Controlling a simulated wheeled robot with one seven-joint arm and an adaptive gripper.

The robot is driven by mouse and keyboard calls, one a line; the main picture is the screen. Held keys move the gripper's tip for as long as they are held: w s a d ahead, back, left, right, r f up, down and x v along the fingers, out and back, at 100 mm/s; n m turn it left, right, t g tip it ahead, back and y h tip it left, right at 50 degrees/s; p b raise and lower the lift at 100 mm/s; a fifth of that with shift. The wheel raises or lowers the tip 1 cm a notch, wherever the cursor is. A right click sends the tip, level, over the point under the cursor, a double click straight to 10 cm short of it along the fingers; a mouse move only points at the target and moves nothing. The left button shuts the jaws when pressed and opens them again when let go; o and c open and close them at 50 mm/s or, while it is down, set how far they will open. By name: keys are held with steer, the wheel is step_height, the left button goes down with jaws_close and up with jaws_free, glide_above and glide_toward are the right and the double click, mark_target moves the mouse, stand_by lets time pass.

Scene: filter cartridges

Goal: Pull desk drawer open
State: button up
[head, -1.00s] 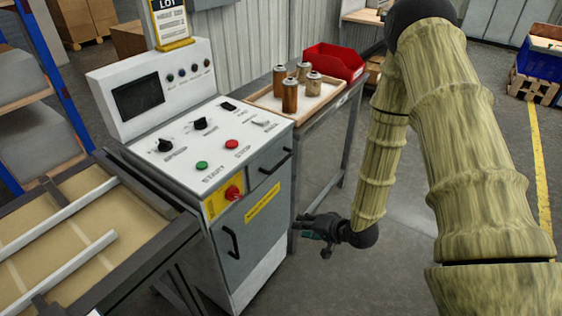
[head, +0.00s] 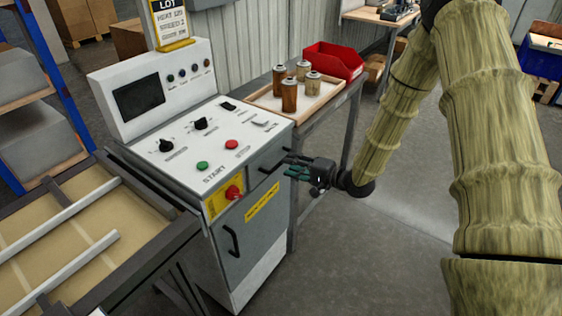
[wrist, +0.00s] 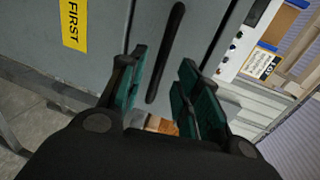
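The drawer (head: 258,158) is the grey upper-right front of the control cabinet and looks closed. Its black bar handle (head: 268,168) is partly hidden by my gripper in the head view. My gripper (head: 287,167) is open, with teal finger pads, close in front of the drawer. In the wrist view the handle (wrist: 165,50) runs lengthwise between the two open fingertips (wrist: 163,68). The fingers stand apart on either side of it, and I see no contact. How deep the handle sits between them is hard to tell.
Below the drawer is a cabinet door (head: 238,250) with its own black handle. A red knob (head: 233,192) is left of the drawer. A side table with a wooden tray (head: 318,98) of canisters and a red bin (head: 333,61) stands behind. The floor at right is open.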

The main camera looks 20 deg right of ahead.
steer(key=shift+p+x, duration=0.3)
steer(key=shift+x, duration=2.15)
jaws_close()
